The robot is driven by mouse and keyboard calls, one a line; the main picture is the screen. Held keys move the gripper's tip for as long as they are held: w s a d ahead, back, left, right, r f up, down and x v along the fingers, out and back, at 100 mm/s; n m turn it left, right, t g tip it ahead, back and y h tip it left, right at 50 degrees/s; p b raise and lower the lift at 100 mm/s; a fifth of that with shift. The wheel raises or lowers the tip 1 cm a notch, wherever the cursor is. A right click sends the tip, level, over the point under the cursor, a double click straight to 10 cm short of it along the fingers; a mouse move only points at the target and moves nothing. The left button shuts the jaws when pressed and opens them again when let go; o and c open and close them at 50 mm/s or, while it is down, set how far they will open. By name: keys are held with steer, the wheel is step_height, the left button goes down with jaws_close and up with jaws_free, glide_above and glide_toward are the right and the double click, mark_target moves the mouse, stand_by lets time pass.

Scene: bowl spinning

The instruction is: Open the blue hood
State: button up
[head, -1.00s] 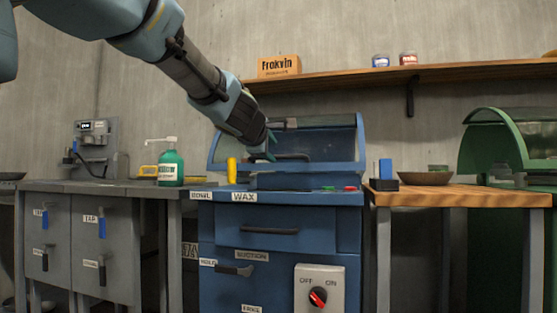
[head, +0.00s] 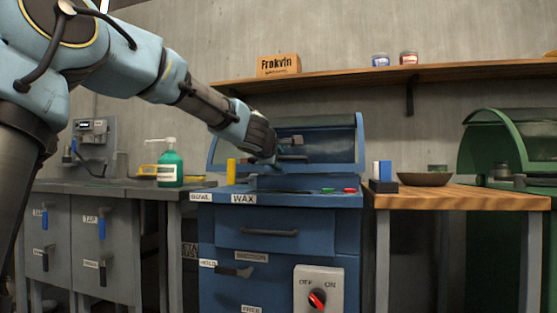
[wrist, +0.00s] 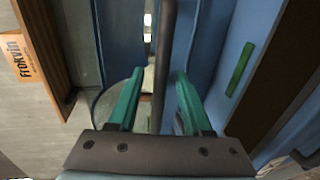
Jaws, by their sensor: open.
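The blue hood (head: 360,140) has a blue frame and a clear curved panel, and it sits on top of the blue cabinet. It looks lowered. Its dark bar handle (head: 293,157) shows just to the right of my gripper (head: 274,163), which is at the hood's front. In the wrist view my gripper (wrist: 160,80) has its green fingers apart. The handle bar (wrist: 166,50) runs lengthwise between them. I cannot tell whether either finger touches it. My gripper hides the left part of the handle in the head view.
The blue cabinet (head: 230,218) has a drawer and a red OFF/ON knob (head: 317,299). A yellow cylinder (head: 231,171) and a green pump bottle (head: 170,164) stand left of the hood. A wooden table (head: 460,200) with a bowl (head: 425,179) is right. A shelf (head: 450,70) runs above.

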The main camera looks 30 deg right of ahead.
steer(key=shift+c, duration=0.4)
jaws_close()
stand_by(0.9)
